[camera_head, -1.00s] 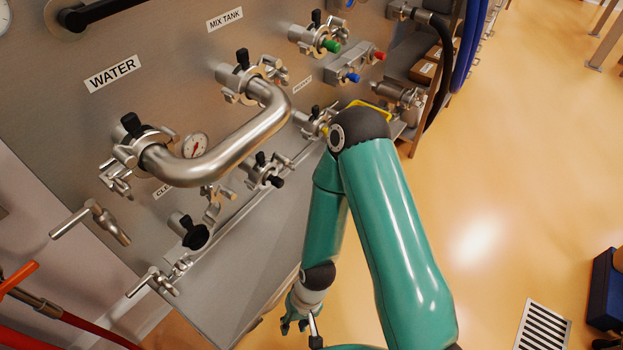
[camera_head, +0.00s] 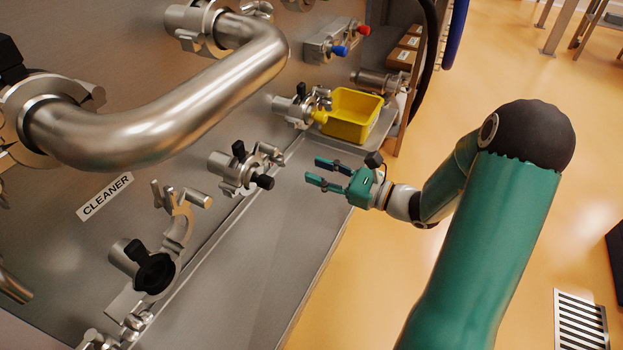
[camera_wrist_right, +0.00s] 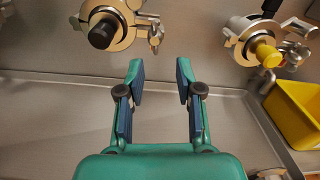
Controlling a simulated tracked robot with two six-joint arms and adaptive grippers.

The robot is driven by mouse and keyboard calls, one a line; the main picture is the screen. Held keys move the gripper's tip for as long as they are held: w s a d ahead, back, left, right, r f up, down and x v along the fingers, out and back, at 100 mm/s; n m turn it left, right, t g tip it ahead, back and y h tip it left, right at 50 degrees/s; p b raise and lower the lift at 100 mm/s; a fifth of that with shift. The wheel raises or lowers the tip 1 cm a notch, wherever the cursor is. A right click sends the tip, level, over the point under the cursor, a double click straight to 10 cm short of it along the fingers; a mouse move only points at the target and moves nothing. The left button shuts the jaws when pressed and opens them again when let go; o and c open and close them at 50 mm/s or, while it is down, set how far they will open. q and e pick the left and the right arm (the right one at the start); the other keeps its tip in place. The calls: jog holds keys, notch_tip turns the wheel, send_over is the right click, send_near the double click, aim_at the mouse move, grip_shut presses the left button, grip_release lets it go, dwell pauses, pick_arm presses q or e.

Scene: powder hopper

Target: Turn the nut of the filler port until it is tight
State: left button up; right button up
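The panel has several clamped ports, and I cannot tell which one is called the filler port. The nearest to my right gripper is a steel clamp port (camera_head: 228,170) with a black plug, also in the right wrist view (camera_wrist_right: 112,20). Its clamp nut (camera_head: 268,153) is at the clamp's right side, also in the wrist view (camera_wrist_right: 156,36). A clamp port with a yellow plug (camera_head: 290,108) is farther back. At lower left is a port with a black cap (camera_head: 152,272) and its clamp swung open. My right gripper (camera_head: 312,170) is open, empty and apart from the ports. My left gripper is out of view.
A big bent steel pipe (camera_head: 190,105) runs across the upper left. A yellow bin (camera_head: 352,114) stands on the steel ledge (camera_head: 262,262) behind my right gripper. A valve block (camera_head: 335,45) with blue and red knobs is above. The ledge's middle is clear.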

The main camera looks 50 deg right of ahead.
aim_at(285, 162)
jog(key=shift+y, duration=0.3)
jog(key=x, duration=0.7)
jog(key=shift+a, duration=0.35)
jog(key=shift+x, duration=1.05)
jog(key=shift+d, duration=0.1)
